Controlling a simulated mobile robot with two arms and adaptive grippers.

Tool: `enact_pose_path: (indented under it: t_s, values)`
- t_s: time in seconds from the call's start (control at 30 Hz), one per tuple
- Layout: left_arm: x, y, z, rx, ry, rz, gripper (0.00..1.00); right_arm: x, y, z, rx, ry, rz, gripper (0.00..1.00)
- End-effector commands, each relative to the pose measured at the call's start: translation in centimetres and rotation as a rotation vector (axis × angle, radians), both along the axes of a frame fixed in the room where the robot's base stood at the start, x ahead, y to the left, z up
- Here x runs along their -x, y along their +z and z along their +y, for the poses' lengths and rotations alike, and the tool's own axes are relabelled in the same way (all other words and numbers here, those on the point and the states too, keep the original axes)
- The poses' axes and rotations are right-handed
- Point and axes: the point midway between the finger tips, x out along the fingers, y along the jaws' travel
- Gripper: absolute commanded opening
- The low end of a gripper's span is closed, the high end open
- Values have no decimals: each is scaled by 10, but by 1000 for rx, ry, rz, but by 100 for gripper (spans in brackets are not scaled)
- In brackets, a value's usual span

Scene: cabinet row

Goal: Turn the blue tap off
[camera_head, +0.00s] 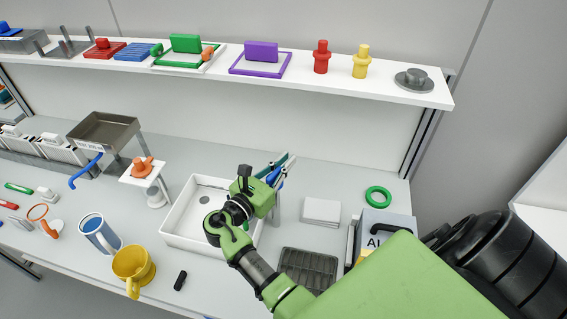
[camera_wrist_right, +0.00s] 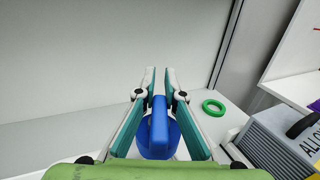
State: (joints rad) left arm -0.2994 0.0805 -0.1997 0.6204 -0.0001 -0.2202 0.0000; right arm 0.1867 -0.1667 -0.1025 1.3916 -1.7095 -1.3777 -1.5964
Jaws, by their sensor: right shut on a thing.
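The blue tap (camera_wrist_right: 159,128) shows in the right wrist view as a raised blue lever on a rounded blue body, between the two fingers of my right gripper (camera_wrist_right: 159,80). The fingers are shut on the lever from both sides. In the head view my right gripper (camera_head: 282,167) reaches over the right end of a white basin (camera_head: 178,236). Only a little blue of the tap shows there, and the arm and hand hide the rest. A grey post (camera_head: 277,210) stands below the fingers. My left gripper is not in view.
A stack of white sheets (camera_head: 321,211), a green ring (camera_head: 378,196), a dark compartment tray (camera_head: 308,267) and a grey box (camera_head: 390,222) stand to the right. A shelf (camera_head: 330,83) runs above.

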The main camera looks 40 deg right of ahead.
Motion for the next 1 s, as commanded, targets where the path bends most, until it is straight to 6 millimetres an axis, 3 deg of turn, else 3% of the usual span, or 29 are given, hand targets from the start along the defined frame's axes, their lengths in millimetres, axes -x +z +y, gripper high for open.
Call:
enact_pose_path:
  t_s: [0.4, 0.43, 0.5, 1.0]
  values:
    - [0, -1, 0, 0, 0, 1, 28, 0, 0, 0, 0, -9, 0, 0]
    - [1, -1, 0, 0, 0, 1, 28, 0, 0, 0, 0, -9, 0, 14]
    - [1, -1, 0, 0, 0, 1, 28, 0, 0, 0, 0, -9, 0, 28]
    - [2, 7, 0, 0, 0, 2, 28, -1, 2, 0, 3, 58, 2, 28]
